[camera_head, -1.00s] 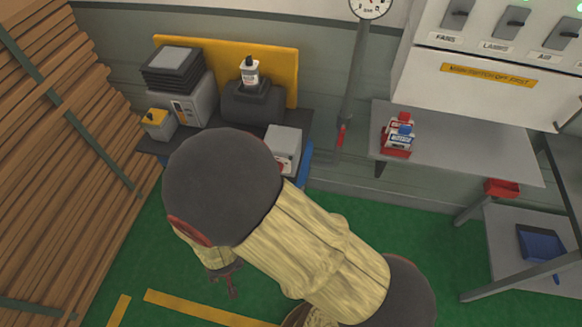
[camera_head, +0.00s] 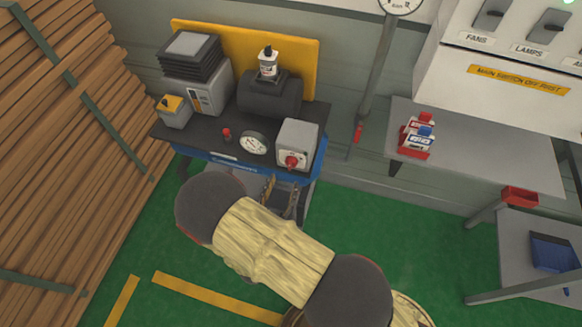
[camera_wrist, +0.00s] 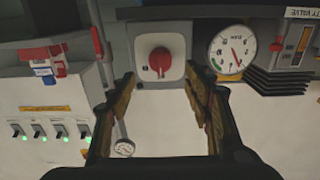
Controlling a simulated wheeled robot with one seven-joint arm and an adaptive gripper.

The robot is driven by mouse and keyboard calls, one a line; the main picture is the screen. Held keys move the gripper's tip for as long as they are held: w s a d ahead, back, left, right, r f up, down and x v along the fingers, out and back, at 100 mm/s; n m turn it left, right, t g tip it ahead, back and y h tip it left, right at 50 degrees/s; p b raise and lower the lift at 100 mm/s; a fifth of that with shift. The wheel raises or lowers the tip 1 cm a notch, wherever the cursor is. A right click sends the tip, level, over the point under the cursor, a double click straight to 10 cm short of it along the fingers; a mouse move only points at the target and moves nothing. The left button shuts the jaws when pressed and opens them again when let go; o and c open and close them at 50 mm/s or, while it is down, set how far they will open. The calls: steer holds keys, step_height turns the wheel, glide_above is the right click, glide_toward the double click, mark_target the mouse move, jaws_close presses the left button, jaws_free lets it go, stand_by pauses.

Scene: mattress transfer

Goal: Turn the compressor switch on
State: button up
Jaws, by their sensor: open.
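The compressor (camera_head: 222,172) is a dark-topped bench unit with a blue front strip, against the back wall. Its switch is a red rotary knob (camera_head: 291,161) on a pale square box at the right end. In the wrist view the red knob (camera_wrist: 159,61) is upright on its white plate, centred ahead between my fingers. Its marks are too small to read. My gripper (camera_head: 281,198) is in front of and below the switch box, apart from it. In the wrist view my gripper (camera_wrist: 160,84) is open and empty, one finger on each side.
A round gauge (camera_head: 253,143) and a small red knob (camera_head: 227,134) are left of the switch. A wall panel (camera_head: 500,60) with levers is at upper right. Stacked planks (camera_head: 60,130) fill the left.

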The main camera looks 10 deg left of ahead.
mark_target(289, 168)
steer(key=w, duration=0.7)
steer(key=shift+w+d, duration=0.2)
steer(key=shift+d, duration=0.05)
steer(key=c, duration=1.2)
